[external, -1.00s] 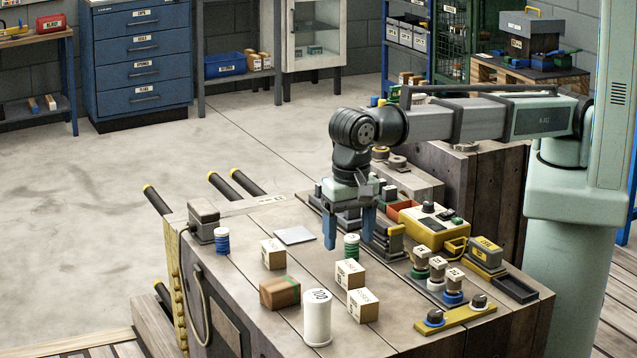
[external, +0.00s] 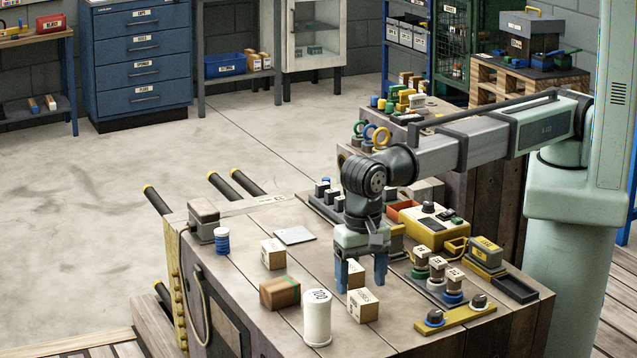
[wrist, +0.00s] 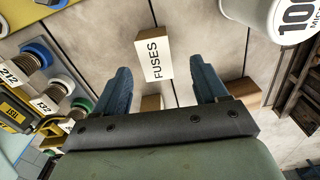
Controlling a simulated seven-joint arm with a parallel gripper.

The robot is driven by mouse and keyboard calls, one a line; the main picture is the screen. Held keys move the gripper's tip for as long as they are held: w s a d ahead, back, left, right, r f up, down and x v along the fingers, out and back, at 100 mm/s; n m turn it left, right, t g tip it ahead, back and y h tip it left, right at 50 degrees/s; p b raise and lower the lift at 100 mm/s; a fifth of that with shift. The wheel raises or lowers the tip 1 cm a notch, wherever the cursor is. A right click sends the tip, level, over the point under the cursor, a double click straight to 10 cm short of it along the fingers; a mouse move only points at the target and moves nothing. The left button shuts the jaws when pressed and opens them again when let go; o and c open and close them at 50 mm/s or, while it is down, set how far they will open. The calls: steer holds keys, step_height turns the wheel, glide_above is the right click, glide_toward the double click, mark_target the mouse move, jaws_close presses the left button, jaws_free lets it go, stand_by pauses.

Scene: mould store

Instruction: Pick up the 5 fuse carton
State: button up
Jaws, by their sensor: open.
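Three small cream cartons stand on the bench: one at left (external: 273,255), one at my fingers (external: 355,276), and one nearer the camera (external: 364,306). In the wrist view the nearest-to-camera one (wrist: 155,56) reads "FUSES"; I cannot read a number on it. My gripper (external: 361,282) is open, pointing down, its blue fingers around or just above the middle carton, which they partly hide. In the wrist view, the gripper (wrist: 160,88) has a carton edge (wrist: 151,102) low between its fingers, and the FUSES carton lies beyond the fingertips.
A white cylinder marked 100 (external: 317,317) stands in front, next to a brown box with green tape (external: 280,292). Labelled spools (external: 437,268) and a yellow strip with knobs (external: 457,315) are at right.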

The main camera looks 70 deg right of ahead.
mark_target(363, 296)
steer(key=shift+s+d+f, duration=0.1)
steer(key=shift+s+f, duration=0.05)
steer(key=shift+f, duration=1.15)
steer(key=shift+s+d+f, duration=0.1)
steer(key=shift+f, duration=1.2)
steer(key=shift+c, duration=0.2)
steer(key=c, duration=1.1)
